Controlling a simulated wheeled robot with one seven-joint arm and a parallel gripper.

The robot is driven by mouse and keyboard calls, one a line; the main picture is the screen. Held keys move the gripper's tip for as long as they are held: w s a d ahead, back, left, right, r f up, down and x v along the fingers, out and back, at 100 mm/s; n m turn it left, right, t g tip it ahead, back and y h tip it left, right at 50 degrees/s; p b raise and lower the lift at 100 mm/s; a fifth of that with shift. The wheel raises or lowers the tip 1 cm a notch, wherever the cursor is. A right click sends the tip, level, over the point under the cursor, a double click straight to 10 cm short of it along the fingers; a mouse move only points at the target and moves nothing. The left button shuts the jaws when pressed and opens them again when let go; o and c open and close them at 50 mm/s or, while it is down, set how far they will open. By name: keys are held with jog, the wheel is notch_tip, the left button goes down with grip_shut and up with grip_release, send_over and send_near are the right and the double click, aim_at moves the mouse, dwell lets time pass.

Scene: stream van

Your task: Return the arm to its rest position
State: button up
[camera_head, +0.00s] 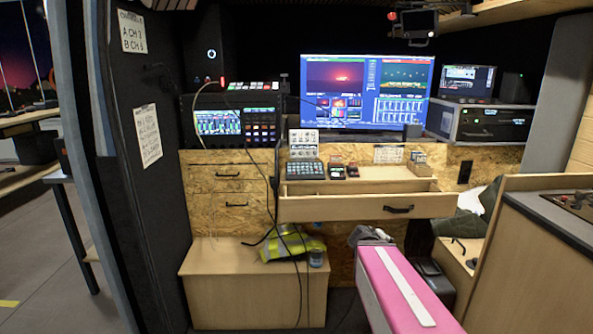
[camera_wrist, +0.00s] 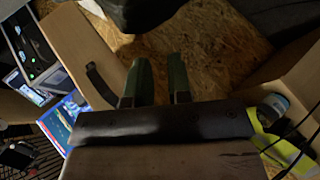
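My gripper (camera_wrist: 160,68) shows in the wrist view, with two green fingers apart and nothing visible between them. It is open and empty. Beyond the fingers is a rough chipboard surface. A pale wooden drawer front with a black handle (camera_wrist: 101,86) lies to the left of the fingers, apart from them. In the head view the fingers cannot be made out clearly.
The open drawer (camera_head: 362,208) juts out below the monitor (camera_head: 366,92). A yellow vest (camera_head: 292,246) and a small jar (camera_head: 316,259) rest on the low wooden box (camera_head: 250,291), with cables hanging above. A counter (camera_head: 545,262) stands at the right.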

jog(key=s+a+f+m+g+y, duration=0.2)
jog(key=s+a+f+g+y, duration=0.1)
jog(key=a, duration=0.4)
jog(key=s+a+f+m+g+y, duration=0.3)
jog(key=s+a+f+y, duration=0.3)
jog(key=a+f, duration=0.1)
jog(key=shift+s+a+f, duration=0.15)
jog(key=shift+f, duration=0.3)
